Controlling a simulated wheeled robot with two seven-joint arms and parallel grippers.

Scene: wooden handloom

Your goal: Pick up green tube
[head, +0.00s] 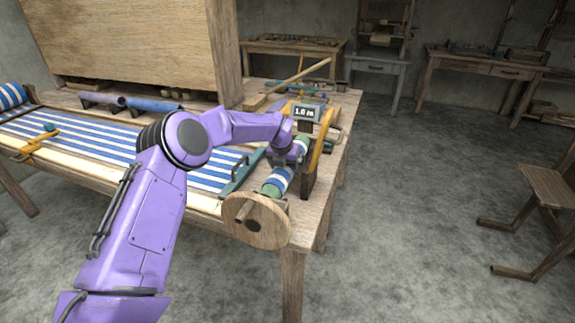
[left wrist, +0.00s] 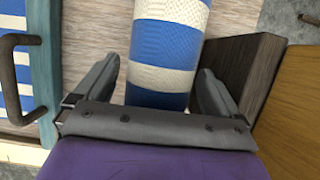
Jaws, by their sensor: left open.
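A roll of blue-and-white striped cloth (head: 280,178) lies at the loom table's right end, with green tube ends (head: 272,190) showing beside the stripes. My left gripper (head: 289,158) is over this roll. In the left wrist view, the open fingers of the gripper (left wrist: 158,82) stand on either side of the striped roll (left wrist: 168,50), with gaps showing beside it. The green part is not visible in that view. My right gripper is not in view.
A round wooden disc (head: 257,220) stands at the roll's near end. A teal bar with a handle (head: 240,172) lies left. Purple (head: 103,98) and blue (head: 153,104) tubes rest at the back.

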